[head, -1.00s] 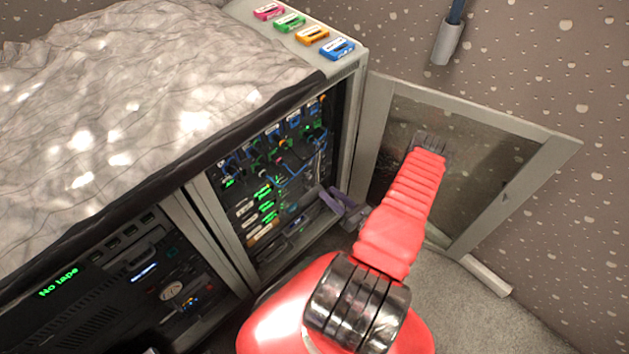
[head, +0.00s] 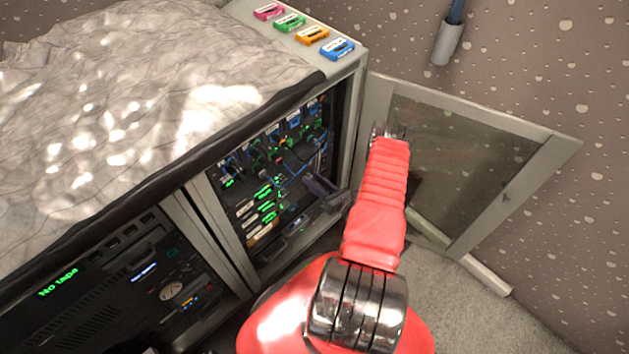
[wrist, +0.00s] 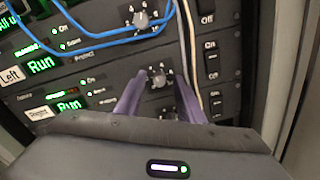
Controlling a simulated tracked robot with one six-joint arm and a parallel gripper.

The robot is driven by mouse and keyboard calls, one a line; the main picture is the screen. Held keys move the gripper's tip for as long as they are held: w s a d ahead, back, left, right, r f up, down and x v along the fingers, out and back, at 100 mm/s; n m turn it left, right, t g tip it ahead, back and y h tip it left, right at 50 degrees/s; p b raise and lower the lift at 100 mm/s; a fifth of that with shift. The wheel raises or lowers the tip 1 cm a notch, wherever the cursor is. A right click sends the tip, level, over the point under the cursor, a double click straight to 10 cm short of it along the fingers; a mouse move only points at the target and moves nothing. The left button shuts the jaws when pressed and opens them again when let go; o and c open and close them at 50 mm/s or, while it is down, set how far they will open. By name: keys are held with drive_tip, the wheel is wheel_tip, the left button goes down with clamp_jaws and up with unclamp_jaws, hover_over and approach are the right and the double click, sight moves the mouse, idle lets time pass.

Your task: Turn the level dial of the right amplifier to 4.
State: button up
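In the wrist view the right amplifier carries a "Right" label (wrist: 38,113) and a green "Run" display. Its level dial (wrist: 160,80) is a small grey knob with white numbers around it. The dial's setting is too small to read surely. My gripper (wrist: 158,92) has its purple fingers apart, one on each side of this dial. I cannot tell whether they touch it. My gripper also shows in the head view (head: 321,184), at the open rack front, where it hides the dial. The left amplifier, with its "Left" label (wrist: 10,75), sits above.
Blue cables (wrist: 90,35) and pale cables (wrist: 188,50) hang close by. Another dial (wrist: 142,18) is above, and a lower one is partly hidden. The rack's glass door (head: 465,155) stands open at right. Colored tapes (head: 312,35) lie on top.

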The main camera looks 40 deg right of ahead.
drive_tip(key=shift+c, duration=0.3)
clamp_jaws()
drive_tip(key=shift+n, duration=0.7)
drive_tip(key=shift+o, duration=0.3)
unclamp_jaws()
drive_tip(key=shift+s, duration=0.15)
